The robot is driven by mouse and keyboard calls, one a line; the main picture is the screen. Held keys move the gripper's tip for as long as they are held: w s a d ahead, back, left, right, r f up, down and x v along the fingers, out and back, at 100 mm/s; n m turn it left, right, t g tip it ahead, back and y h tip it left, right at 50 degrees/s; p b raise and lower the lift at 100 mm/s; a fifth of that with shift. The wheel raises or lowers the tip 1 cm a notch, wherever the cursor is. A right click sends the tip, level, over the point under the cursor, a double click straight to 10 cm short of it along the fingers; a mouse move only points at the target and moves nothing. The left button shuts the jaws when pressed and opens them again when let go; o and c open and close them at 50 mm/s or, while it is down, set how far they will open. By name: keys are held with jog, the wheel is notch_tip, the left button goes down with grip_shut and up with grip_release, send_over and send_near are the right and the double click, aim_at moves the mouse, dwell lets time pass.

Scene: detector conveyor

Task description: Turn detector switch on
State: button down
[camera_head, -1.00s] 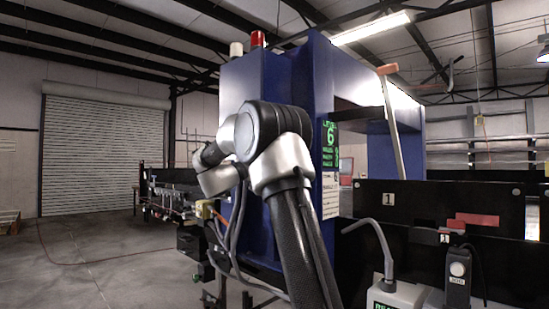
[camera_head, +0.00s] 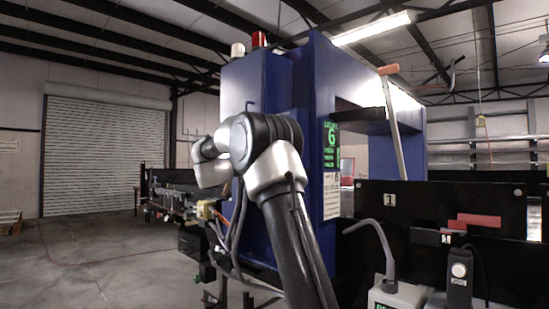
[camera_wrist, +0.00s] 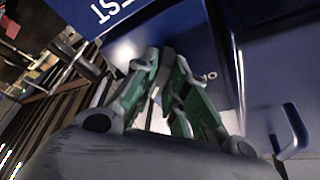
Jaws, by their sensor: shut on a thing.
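The detector (camera_head: 300,75) is a tall blue cabinet in the middle of the head view, with green lettering on its side. Its blue panel (camera_wrist: 205,25) fills the upper right of the wrist view. My gripper (camera_wrist: 167,62) has green-sided fingers that converge close to this panel. The fingertips are closed on a small dark part, apparently the detector switch; it is mostly hidden between them. A small metal knob or key (camera_wrist: 210,76) shows on the panel just right of the fingertips. In the head view my arm hides the gripper and the switch.
A blue handle (camera_wrist: 292,132) sticks out at the right of the wrist view. A conveyor (camera_head: 175,190) runs left of the cabinet. A grey box with a bent lever (camera_head: 385,250) and a JOG control box (camera_head: 459,278) stand at right. Floor at left is clear.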

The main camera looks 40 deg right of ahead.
jog(key=c, duration=1.4)
grip_release()
jog(key=shift+c, duration=0.2)
jog(key=v, duration=1.2)
